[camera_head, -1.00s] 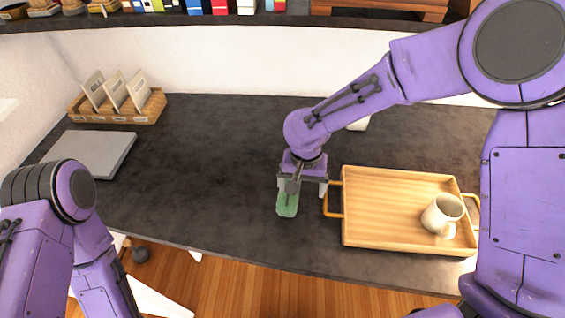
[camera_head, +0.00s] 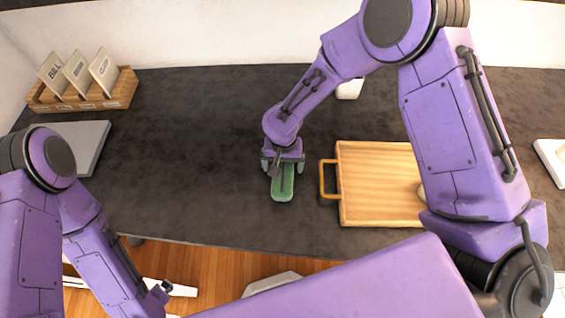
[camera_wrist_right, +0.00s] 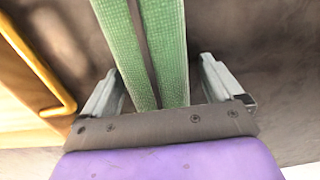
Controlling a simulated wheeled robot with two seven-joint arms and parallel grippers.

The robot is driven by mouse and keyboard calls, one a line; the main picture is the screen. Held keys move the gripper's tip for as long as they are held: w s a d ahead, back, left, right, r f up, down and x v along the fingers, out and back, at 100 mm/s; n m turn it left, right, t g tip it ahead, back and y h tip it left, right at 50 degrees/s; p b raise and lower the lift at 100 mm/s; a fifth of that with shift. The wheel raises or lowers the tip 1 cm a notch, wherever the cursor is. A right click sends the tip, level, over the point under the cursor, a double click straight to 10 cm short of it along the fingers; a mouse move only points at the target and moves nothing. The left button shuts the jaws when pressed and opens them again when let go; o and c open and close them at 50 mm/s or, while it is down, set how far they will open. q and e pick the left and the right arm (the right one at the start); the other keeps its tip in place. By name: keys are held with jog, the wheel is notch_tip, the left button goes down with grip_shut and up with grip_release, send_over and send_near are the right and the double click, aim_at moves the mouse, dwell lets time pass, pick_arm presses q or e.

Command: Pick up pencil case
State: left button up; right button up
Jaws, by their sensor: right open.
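The green pencil case (camera_head: 283,187) lies on the dark desk, left of the wooden tray, its far end hidden under my right gripper. My right gripper (camera_head: 284,167) is open over it, one finger on each side. In the right wrist view, the pencil case (camera_wrist_right: 150,45) runs lengthwise between the two spread fingers of the right gripper (camera_wrist_right: 163,85), with a dark zip line down its middle. Gaps show between the case and both fingers.
The wooden tray (camera_head: 375,205) with a yellow handle stands close to the right of the case, partly behind my right arm. A grey flat slab (camera_head: 88,140) and a wooden card holder (camera_head: 120,92) are at left. The dark desk (camera_head: 190,150) between is clear.

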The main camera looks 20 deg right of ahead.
jog(key=shift+f, duration=0.2)
jog(key=shift+s+r, duration=0.1)
jog(key=shift+s, duration=0.2)
jog(key=c, duration=1.2)
jog(key=shift+o, duration=0.2)
jog(key=shift+w+r, duration=0.1)
